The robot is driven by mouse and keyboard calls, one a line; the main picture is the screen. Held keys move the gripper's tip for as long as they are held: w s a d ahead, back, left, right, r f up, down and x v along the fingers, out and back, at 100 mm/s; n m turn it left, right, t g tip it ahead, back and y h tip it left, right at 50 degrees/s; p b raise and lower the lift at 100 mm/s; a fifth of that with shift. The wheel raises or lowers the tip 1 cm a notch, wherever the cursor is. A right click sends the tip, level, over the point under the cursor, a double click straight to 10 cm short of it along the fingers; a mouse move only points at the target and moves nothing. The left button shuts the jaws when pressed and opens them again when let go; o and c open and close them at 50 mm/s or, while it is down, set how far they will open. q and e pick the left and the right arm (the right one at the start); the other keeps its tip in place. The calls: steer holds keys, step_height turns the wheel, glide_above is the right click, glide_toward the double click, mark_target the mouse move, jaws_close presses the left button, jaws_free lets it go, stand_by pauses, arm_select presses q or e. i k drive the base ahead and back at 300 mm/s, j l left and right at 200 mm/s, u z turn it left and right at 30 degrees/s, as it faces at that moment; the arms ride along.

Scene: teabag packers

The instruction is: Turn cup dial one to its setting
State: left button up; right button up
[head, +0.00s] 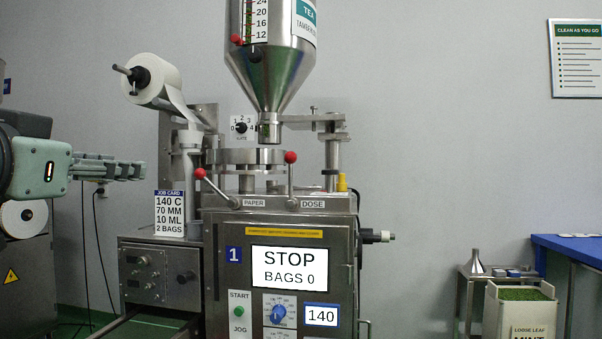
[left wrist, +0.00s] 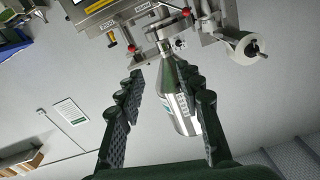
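Machine 1 (head: 280,226) stands in the middle of the head view. A small black-knobbed dial (head: 241,128) numbered from 0 to 4 sits behind the round metal plate (head: 245,156), left of the hopper outlet; its small label is hard to read. A blue dial (head: 278,311) is on the front panel beside a "140" display. The job card (head: 169,213) reads 140 C, 70 MM, 10 ML, 2 BAGS. My left gripper (head: 140,170) is left of the machine, apart from it. In the left wrist view its fingers (left wrist: 160,72) are spread and empty, with the hopper (left wrist: 180,100) beyond them.
The hopper (head: 270,75) hangs above the plate. Red-knobbed levers (head: 290,158) stand at PAPER and DOSE. A paper roll (head: 158,78) is at the upper left. A tea bin (head: 519,310) and blue table (head: 570,247) are at right. The screen (head: 289,268) reads STOP, BAGS 0.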

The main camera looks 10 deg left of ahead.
mark_target(329, 172)
steer(key=i+l+u, duration=0.1)
steer(key=i+l, duration=0.2)
steer(key=i+l+u, duration=0.1)
steer(key=i+l, duration=0.25)
steer(key=i+l+u, duration=0.1)
steer(key=i+l, duration=0.2)
steer(key=i+l+u, duration=0.1)
steer(key=i+l, duration=0.2)
steer(key=l, duration=0.15)
steer(key=i+l+u, duration=0.1)
steer(key=i+l, duration=0.15)
steer(key=l, duration=0.2)
steer(key=i+l+u, duration=0.1)
steer(key=i+l, duration=0.15)
steer(key=l, duration=0.15)
steer(key=i+l+u, duration=0.1)
steer(key=i+l, duration=0.15)
steer(key=l, duration=0.25)
